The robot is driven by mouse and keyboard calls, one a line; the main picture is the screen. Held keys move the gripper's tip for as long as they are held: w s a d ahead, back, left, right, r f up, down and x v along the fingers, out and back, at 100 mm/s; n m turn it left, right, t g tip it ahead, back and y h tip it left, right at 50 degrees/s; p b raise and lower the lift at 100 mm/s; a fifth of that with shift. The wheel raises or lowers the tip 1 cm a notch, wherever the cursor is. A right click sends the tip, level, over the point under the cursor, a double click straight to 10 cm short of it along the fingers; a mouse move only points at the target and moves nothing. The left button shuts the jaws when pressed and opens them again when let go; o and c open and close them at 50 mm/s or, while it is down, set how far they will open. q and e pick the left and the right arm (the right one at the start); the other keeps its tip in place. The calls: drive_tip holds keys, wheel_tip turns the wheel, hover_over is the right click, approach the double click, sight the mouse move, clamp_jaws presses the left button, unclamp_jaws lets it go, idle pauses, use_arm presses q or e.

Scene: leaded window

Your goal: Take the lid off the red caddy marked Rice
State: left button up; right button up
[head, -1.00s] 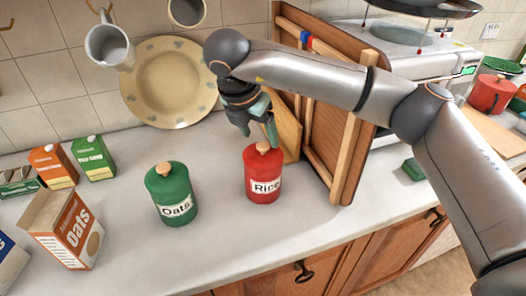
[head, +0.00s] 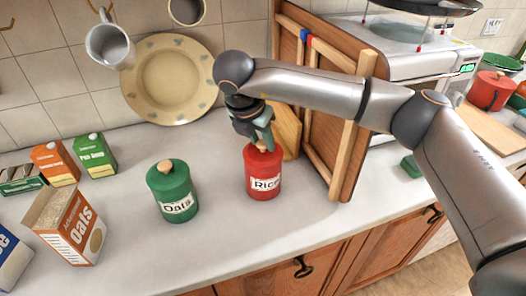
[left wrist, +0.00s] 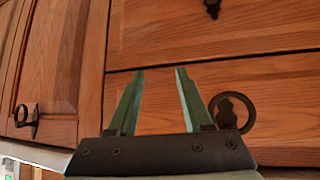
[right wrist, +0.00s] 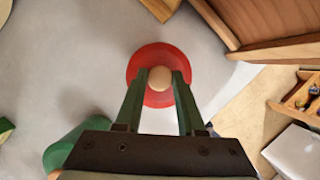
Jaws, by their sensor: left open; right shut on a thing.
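The red caddy marked Rice (head: 263,178) stands upright on the counter. Its red lid (right wrist: 150,58) with a pale wooden knob (right wrist: 160,78) sits on top, seen from above in the right wrist view. My right gripper (head: 262,143) is directly over the caddy, shut on the lid's knob, one finger on each side of it. The lid appears seated on the caddy. My left gripper (left wrist: 155,85) is open and empty, facing wooden cabinet fronts; it is not in the head view.
A green Oats caddy (head: 173,191) stands left of the red one. An oats box (head: 66,224) and small cartons (head: 96,155) are further left. A wooden rack (head: 325,110) stands close on the right. A plate (head: 172,80) leans on the wall.

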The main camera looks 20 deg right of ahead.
clamp_jaws()
drive_tip(key=shift+r, duration=0.1)
